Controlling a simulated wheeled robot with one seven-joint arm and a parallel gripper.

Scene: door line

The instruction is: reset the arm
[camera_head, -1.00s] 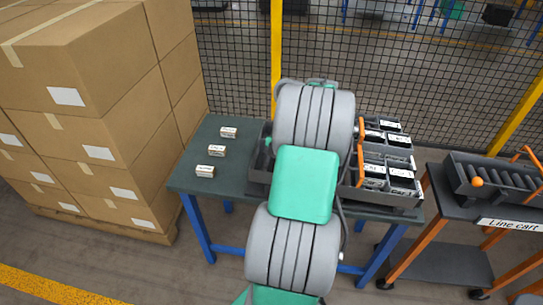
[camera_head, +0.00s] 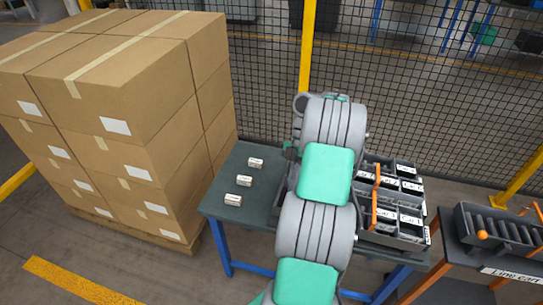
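My grey and green arm (camera_head: 325,174) rises through the middle of the head view, folded in front of the table. My gripper is hidden behind the arm links, so its fingers and anything in them cannot be seen. The dark-topped table (camera_head: 262,185) with blue legs stands behind the arm. Three small labelled boxes (camera_head: 244,181) lie in a row on its left part, apart from my arm. A grey divided tray (camera_head: 393,239) with labelled compartments and orange handles sits on its right part, partly covered by my arm.
Stacked cardboard boxes (camera_head: 140,120) on a pallet stand left of the table. A wire mesh fence (camera_head: 420,110) with yellow posts runs behind it. A line cart (camera_head: 456,251) carrying a dark ribbed tray (camera_head: 508,232) and an orange ball (camera_head: 482,235) stands at right.

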